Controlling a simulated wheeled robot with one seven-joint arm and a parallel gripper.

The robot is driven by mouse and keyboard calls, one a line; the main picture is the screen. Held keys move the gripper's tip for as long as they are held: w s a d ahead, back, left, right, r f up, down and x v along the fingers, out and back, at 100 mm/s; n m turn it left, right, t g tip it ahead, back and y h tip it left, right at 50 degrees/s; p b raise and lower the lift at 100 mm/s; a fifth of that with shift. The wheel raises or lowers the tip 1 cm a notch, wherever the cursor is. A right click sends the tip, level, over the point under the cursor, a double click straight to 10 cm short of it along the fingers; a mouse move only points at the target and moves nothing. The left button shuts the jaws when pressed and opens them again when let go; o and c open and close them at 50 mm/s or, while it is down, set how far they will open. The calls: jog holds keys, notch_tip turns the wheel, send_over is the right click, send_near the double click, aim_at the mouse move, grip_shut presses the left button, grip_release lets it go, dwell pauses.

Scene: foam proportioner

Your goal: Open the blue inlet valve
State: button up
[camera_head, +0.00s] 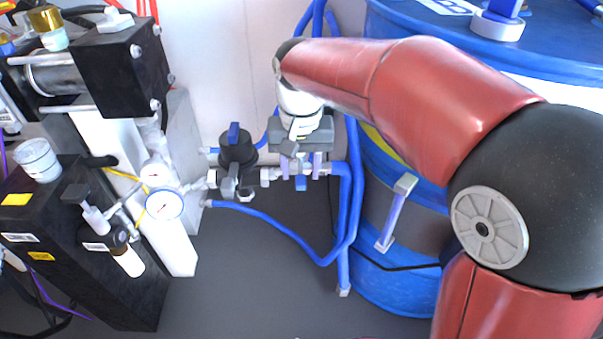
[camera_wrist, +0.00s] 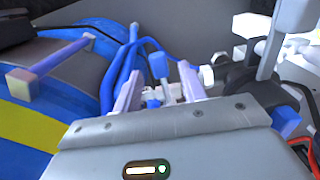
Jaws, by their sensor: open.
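The blue inlet valve (camera_head: 301,183) is a small blue lever on the metal pipe fitting at the middle of the head view. In the wrist view its blue handle (camera_wrist: 158,66) shows between my two pale fingers. My gripper (camera_head: 301,165) is open over the pipe, with one finger to each side of the lever. In the wrist view my gripper (camera_wrist: 159,80) has a clear gap between the fingers and the handle. My gripper body hides part of the fitting in the head view. I cannot tell whether the fingertips touch the pipe.
A black valve body with a blue top (camera_head: 235,140) stands close left of my gripper. Blue hoses (camera_head: 345,220) run right of the fitting. A large blue drum (camera_head: 385,285) stands at the right. Gauges (camera_head: 165,205) and a black unit (camera_head: 85,245) are at the left.

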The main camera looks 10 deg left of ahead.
jog(key=shift+f, duration=0.95)
grip_shut()
